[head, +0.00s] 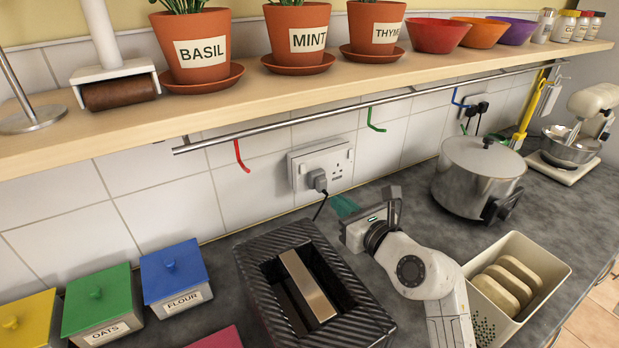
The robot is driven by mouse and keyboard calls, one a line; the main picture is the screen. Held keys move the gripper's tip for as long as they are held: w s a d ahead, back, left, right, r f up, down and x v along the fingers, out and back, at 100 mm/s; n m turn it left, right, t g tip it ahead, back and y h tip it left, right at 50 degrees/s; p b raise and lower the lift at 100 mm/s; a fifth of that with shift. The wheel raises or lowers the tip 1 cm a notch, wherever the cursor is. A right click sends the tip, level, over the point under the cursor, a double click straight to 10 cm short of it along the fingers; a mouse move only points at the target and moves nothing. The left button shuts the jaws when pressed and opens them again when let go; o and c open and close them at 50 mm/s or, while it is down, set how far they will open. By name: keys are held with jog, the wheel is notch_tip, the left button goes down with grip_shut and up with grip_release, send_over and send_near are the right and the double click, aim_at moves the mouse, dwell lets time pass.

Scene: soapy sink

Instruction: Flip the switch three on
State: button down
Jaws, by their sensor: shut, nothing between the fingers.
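A second socket with black plugs (476,109) is on the wall farther right, behind the pot. No switch number is readable, and switch positions are too small to tell.
A black toaster (262,246) stands left of my arm. A steel pot (478,178) and a white bin with bread slices (536,250) stand right of it. A wooden shelf (330,85) and a hooked rail (290,123) overhang the sockets. Lidded boxes (172,268) stand left.

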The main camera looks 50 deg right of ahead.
aim_at(302, 172)
jog(key=p+x, duration=0.1)
jog(key=x, duration=1.2)
jog(key=shift+w, duration=0.1)
jog(key=shift+w+f+b, duration=0.15)
jog(key=shift+f+b, duration=0.2)
jog(key=shift+b, duration=0.2)
jog(key=t+b, duration=0.1)
jog(key=b, duration=0.2)
jog(key=shift+w+f+t+h+b, duration=0.2)
jog(key=shift+t+h+b, duration=0.1)
jog(key=shift+t, duration=0.1)
jog(key=shift+s+a+r+b, duration=0.1)
jog(key=shift+r+b, duration=0.3)
jog(key=shift+r+t, duration=0.1)
jog(key=shift+t, duration=0.2)
jog(key=shift+a, duration=0.1)
